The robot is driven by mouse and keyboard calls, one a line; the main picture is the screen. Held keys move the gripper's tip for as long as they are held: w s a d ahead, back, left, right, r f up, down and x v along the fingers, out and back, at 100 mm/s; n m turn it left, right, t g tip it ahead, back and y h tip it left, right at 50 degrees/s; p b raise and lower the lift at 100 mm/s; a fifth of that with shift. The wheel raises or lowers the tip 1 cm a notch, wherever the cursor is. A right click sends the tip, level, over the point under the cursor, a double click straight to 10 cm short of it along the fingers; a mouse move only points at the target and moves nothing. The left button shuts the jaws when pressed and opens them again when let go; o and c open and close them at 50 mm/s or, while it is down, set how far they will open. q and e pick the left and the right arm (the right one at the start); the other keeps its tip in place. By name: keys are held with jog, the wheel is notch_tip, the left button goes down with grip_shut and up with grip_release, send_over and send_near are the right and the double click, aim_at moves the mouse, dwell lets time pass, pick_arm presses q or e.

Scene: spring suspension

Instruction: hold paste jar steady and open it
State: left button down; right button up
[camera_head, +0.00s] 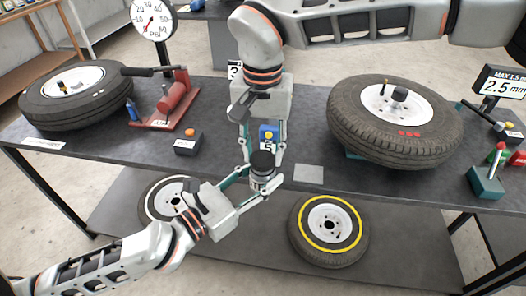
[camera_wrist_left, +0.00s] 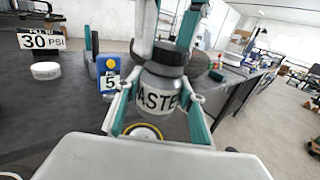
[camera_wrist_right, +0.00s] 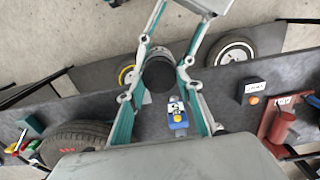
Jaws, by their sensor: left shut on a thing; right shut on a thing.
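The paste jar (camera_head: 263,180) is upright, grey with a black lid (camera_head: 262,160), in front of the table's front edge in the head view. In the left wrist view its label (camera_wrist_left: 160,100) reads "ASTE". My left gripper (camera_head: 260,186) comes from the lower left and is shut on the jar body. My right gripper (camera_head: 263,158) reaches down from above and is shut on the black lid. The lid also shows from above between the right fingers in the right wrist view (camera_wrist_right: 159,74). The underside of the jar is hidden there.
A blue device marked 5 (camera_head: 268,134) stands just behind the jar. Tyres lie on the table at left (camera_head: 75,92) and right (camera_head: 395,120). A red tool stand (camera_head: 168,105) and a small black box (camera_head: 187,144) are left. More wheels (camera_head: 329,229) are on the lower shelf.

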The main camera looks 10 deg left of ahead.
jog(key=shift+r, duration=0.7)
jog(key=shift+r, duration=0.15)
